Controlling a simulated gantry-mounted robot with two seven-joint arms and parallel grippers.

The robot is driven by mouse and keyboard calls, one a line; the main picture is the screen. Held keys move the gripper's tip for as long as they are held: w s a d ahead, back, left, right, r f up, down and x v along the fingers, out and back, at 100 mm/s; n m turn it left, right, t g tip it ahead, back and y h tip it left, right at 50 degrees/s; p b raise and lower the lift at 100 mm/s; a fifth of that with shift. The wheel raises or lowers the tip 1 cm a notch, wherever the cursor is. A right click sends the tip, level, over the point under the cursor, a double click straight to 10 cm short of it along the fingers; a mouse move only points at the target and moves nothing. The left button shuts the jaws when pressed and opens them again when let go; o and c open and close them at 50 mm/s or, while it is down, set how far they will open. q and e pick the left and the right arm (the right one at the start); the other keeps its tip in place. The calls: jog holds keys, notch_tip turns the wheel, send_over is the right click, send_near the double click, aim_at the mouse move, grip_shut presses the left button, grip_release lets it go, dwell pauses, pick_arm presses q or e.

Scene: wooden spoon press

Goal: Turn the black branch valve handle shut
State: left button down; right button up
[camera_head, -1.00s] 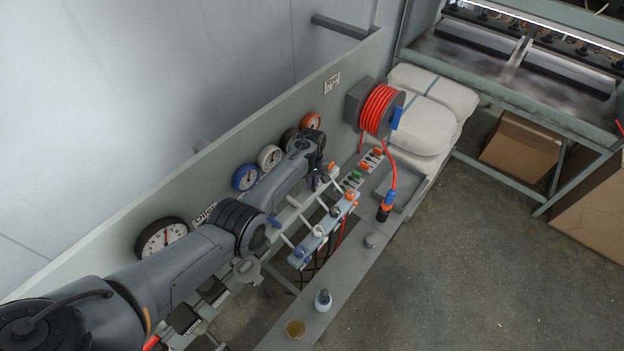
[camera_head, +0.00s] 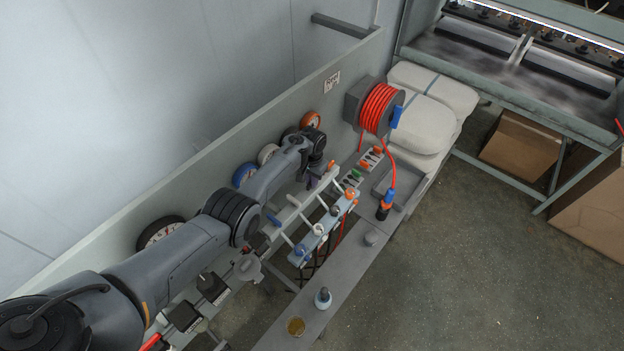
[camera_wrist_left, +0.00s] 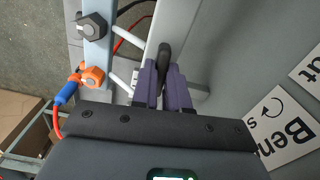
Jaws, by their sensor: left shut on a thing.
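My left gripper (camera_head: 313,183) reaches down to the rear pipe rail (camera_head: 284,216) along the panel. In the left wrist view its purple-grey fingers (camera_wrist_left: 162,88) are shut around the black branch valve handle (camera_wrist_left: 164,54). The handle's far end sticks out between the fingertips, roughly in line with the pale pipe (camera_wrist_left: 160,24). Its lower part is hidden by the fingers. In the head view my wrist and fingers hide the black handle. My right gripper is not in view.
A blue handle (camera_head: 273,220) and an orange handle (camera_head: 331,165) sit on the same rail. A front manifold with a black knob (camera_head: 334,210) and an orange knob (camera_head: 350,194) runs alongside. The red hose reel (camera_head: 379,108) is beyond. A bottle (camera_head: 323,298) stands on the ledge.

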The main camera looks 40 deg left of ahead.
pick_arm(q)
jog(key=shift+m, duration=0.6)
jog(key=c, duration=1.1)
grip_release()
jog(key=shift+c, duration=0.2)
jog(key=shift+r, duration=0.5)
notch_tip(320, 180, up, 10)
jog(key=p, duration=0.2)
